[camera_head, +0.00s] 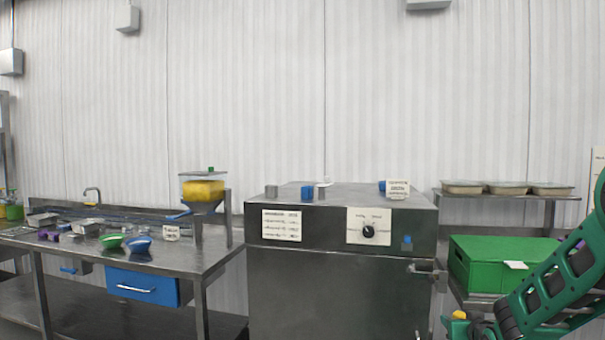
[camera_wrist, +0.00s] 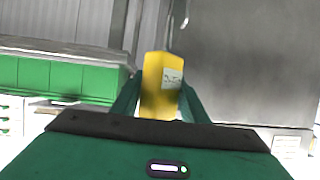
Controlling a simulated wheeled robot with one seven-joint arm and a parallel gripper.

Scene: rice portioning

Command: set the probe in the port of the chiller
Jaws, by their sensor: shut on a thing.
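The chiller (camera_head: 340,290) is a dark steel cabinet in the middle of the head view, with a dial and labels on its upper front. A small blue fitting (camera_head: 406,243) is on its front at the upper right; I cannot tell if it is the port. My gripper (camera_wrist: 160,100) is shut on the yellow probe (camera_wrist: 160,85), which has a white label. In the head view the probe (camera_head: 459,314) shows as a small yellow piece at the bottom, right of the chiller and apart from the blue fitting. Its far end is unclear in the wrist view.
A green crate (camera_head: 490,262) stands on a rack right of the chiller, below a shelf of trays (camera_head: 508,188). A door handle (camera_head: 425,269) sticks out at the chiller's right edge. A steel table (camera_head: 75,258) with bowls and a yellow hopper (camera_head: 203,190) is at the left.

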